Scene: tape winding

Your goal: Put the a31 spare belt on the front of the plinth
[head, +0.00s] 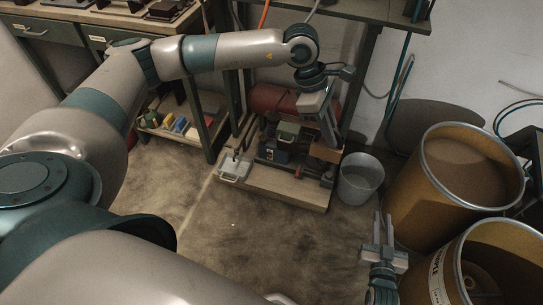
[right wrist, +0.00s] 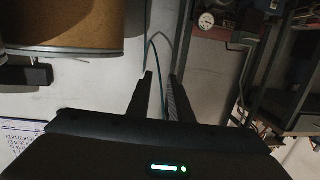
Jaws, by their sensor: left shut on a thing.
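The plinth (head: 300,193) appears to be the low, pale wooden platform in the middle of the head view, with a small machine on it. My left gripper (head: 326,130) points down over the right part of the machine. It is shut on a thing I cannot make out. A brown block (head: 325,153) shows just below its fingertips; I cannot tell whether they touch. I cannot pick out the a31 spare belt. My right gripper (head: 382,226) points up the picture, right of the plinth. In the right wrist view its fingers (right wrist: 160,85) are apart with nothing between them.
A grey bucket (head: 360,180) stands just right of the plinth. Two large brown drums (head: 435,185) are at the right. A red cylinder (head: 275,98) lies behind the machine. A low shelf (head: 165,135) holds small coloured items. The floor before the plinth is clear.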

